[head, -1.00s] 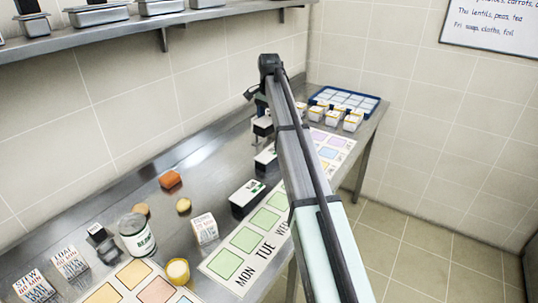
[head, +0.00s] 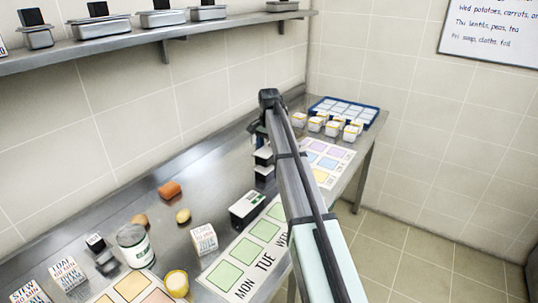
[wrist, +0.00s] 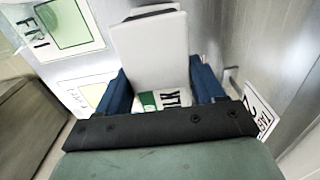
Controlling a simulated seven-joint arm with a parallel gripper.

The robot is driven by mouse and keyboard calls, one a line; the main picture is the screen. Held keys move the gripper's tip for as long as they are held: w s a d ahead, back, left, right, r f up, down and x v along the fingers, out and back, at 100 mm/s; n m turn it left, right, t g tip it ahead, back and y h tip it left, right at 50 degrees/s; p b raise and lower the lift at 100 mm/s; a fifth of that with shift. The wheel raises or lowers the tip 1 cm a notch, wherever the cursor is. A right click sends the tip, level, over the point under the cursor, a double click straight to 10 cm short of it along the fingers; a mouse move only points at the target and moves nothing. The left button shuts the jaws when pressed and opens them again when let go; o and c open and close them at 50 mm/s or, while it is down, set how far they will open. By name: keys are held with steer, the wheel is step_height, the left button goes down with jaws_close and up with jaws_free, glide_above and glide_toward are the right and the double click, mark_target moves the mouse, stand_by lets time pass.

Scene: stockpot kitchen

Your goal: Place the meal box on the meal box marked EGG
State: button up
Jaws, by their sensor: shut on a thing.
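My gripper (wrist: 160,85) has dark blue fingers shut on the sides of a meal box. The held meal box (wrist: 170,100) has a white label with green and dark letters ending in "LK", partly covered by a pale grey-white panel (wrist: 148,50). In the head view the held box (head: 263,153) shows close above another dark, white-topped meal box (head: 264,172) on the steel table. I cannot tell whether they touch. A third meal box (head: 248,208), dark with a white top and green mark, stands nearer. No EGG marking is readable. My arm hides part of the area.
A weekday mat with green squares (head: 224,274) lies along the table's front. A blue tray (head: 372,107) and several small white tubs (head: 333,128) stand at the far end. A shelf (head: 100,45) runs above.

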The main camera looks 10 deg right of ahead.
mark_target(269, 148)
steer(key=shift+f, duration=1.05)
steer(key=shift+f, duration=0.1)
steer(key=o, duration=1.3)
steer(key=shift+c, duration=0.2)
step_height(269, 148, up, 12)
steer(key=shift+r, duration=0.1)
